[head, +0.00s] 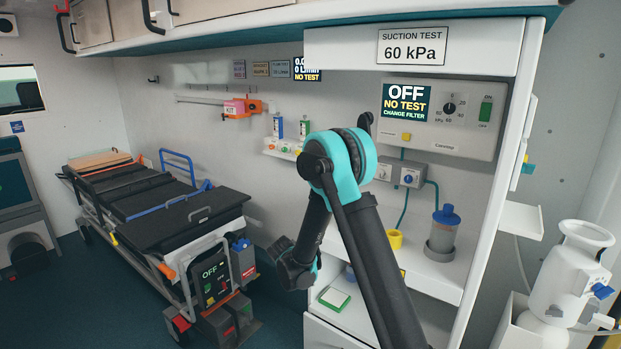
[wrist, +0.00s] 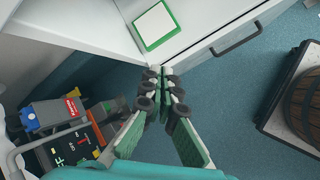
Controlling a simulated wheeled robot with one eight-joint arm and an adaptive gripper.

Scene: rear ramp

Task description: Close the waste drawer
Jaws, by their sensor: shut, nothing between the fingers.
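A white drawer front (wrist: 222,40) with a dark bar handle (wrist: 236,38) shows at the top of the wrist view, below the shelf edge. I see no label marking it as the waste drawer, and I cannot tell how far it stands out. In the head view a white front (head: 330,336) shows low under the counter, partly hidden by my arm. My gripper (wrist: 166,92) is shut and empty, with its fingertips just off the cabinet's lower left corner, apart from the handle. In the head view my wrist (head: 296,268) hangs left of the cabinet; the fingertips are not clear there.
A green-edged white pad (head: 334,299) lies on the low shelf. A stretcher (head: 150,205) with a device (head: 214,275) stands at the left. A white machine (head: 570,270) stands at the right. A brown barrel (wrist: 308,95) sits on a pale platform. Blue floor between is clear.

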